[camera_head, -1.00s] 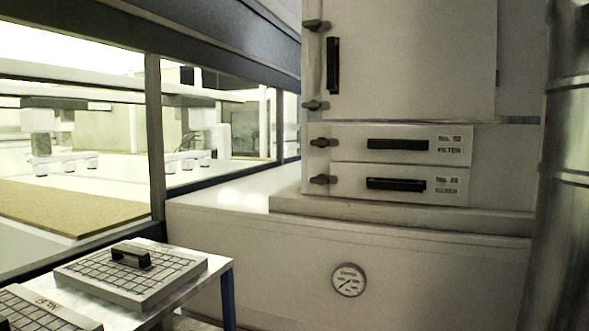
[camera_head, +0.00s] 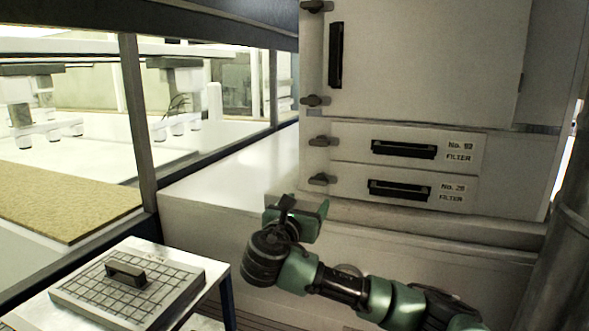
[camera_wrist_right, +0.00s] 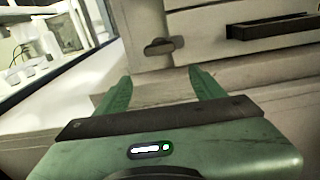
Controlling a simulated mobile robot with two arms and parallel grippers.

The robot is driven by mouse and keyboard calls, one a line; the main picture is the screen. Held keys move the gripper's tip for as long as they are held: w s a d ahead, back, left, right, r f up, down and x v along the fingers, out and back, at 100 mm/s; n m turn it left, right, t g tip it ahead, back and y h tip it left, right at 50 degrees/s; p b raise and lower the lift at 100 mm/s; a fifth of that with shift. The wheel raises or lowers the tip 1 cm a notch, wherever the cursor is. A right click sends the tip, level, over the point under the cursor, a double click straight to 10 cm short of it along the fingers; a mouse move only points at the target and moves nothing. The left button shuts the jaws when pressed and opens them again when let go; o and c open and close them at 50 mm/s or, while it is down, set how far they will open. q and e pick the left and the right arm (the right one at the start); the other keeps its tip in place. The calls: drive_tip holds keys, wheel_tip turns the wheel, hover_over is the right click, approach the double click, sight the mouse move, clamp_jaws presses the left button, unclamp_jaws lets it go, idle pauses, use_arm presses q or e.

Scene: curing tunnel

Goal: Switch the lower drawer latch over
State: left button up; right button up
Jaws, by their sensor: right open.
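The lower drawer latch (camera_head: 322,179) is a small dark lever at the left edge of the lower drawer (camera_head: 455,191), lying roughly level. In the right wrist view the latch (camera_wrist_right: 160,47) sits ahead of and above the fingers, apart from them. My right gripper (camera_head: 306,209) is open and empty, below and slightly left of the latch in the head view. Its two green fingers (camera_wrist_right: 160,82) stand apart in the wrist view. The upper drawer latch (camera_head: 322,141) also lies roughly level. My left gripper is not in view.
Both drawers have black handles. A ledge (camera_head: 500,228) juts out below them. A side table with a gridded, handled filter tray (camera_head: 75,296) stands at lower left. A window frame post (camera_head: 136,120) is at left, and a large pipe (camera_head: 565,245) at right.

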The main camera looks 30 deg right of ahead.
sight(317, 183)
drive_tip(key=shift+h, duration=0.3)
drive_tip(key=w+d+r+p, duration=0.1)
drive_tip(key=w+d+p, duration=0.1)
drive_tip(key=d, duration=0.1)
drive_tip(key=w+d+r+p, duration=0.1)
drive_tip(key=w+d, duration=0.1)
drive_tip(key=shift+d+r, duration=0.1)
drive_tip(key=shift+r, duration=0.2)
drive_tip(key=shift+w+d+f+p, duration=0.2)
drive_tip(key=shift+w+d+p, duration=0.1)
drive_tip(key=shift+w+d, duration=0.05)
drive_tip(key=shift+c, duration=0.3)
drive_tip(key=c, duration=1.3)
